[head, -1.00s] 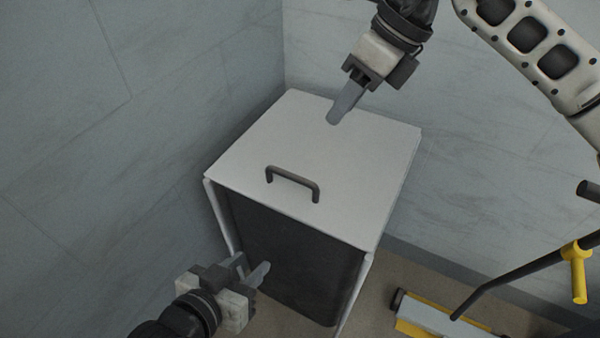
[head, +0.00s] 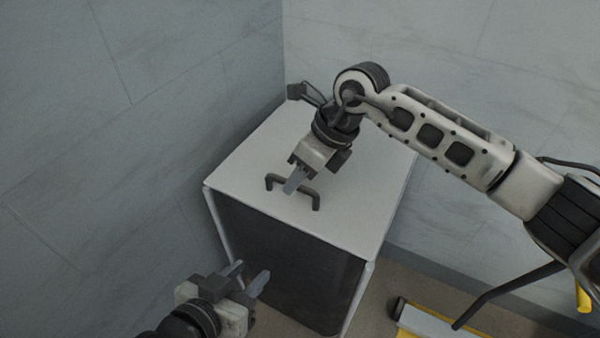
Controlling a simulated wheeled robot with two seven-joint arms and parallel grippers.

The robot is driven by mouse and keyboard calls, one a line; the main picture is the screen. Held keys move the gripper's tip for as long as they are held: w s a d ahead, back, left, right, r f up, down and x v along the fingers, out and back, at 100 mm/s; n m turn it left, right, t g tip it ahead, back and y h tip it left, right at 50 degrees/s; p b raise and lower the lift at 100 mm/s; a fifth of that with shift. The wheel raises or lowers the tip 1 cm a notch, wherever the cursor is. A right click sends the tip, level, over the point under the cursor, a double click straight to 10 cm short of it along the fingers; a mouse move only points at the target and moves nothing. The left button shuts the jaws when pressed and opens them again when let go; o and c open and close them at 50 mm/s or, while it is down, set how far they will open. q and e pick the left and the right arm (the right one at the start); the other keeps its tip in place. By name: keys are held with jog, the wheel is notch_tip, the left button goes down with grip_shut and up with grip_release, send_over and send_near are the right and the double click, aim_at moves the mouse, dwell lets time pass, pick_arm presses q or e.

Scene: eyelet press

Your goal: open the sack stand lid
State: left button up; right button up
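The sack stand has a flat white lid (head: 245,168), which lies shut over a frame with a dark sack (head: 280,255). A dark bar handle (head: 314,195) stands near the lid's front edge. My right gripper (head: 292,186) is above the lid with its fingertips at the handle, covering part of it. I cannot tell whether its fingers touch the handle or are around it; they look close together. My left gripper (head: 252,278) is open and empty, low in front of the dark sack and apart from the lid.
Grey walls (head: 130,110) close in behind and to the left of the stand. A yellow and grey floor tool (head: 430,322) with a dark pole lies at the lower right. Bare floor (head: 385,285) shows between it and the stand.

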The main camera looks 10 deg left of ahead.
jog(key=shift+c, duration=0.3)
grip_shut()
pick_arm(q)
notch_tip(320, 180, up, 3)
jog(key=p, duration=0.6)
jog(key=shift+s+a+f+g, duration=0.1)
jog(key=shift+s+f+g, duration=0.1)
jog(key=shift+g, duration=0.1)
pick_arm(e)
jog(key=w+d+r+g, duration=0.1)
jog(key=w+r, duration=0.3)
jog(key=r, duration=0.4)
jog(key=w+d+r+g+y, duration=0.1)
jog(key=w+d+r, duration=0.1)
jog(key=w+r, duration=0.3)
notch_tip(320, 180, up, 4)
jog(key=shift+d+f+m, duration=0.2)
jog(key=shift+d+m, duration=0.15)
jog(key=shift+m, duration=0.05)
jog(key=shift+w, duration=0.1)
jog(key=shift+o, duration=0.3)
grip_release()
jog(key=shift+w+f, duration=0.15)
jog(key=shift+f, duration=0.05)
pick_arm(q)
jog(key=shift+w, duration=0.25)
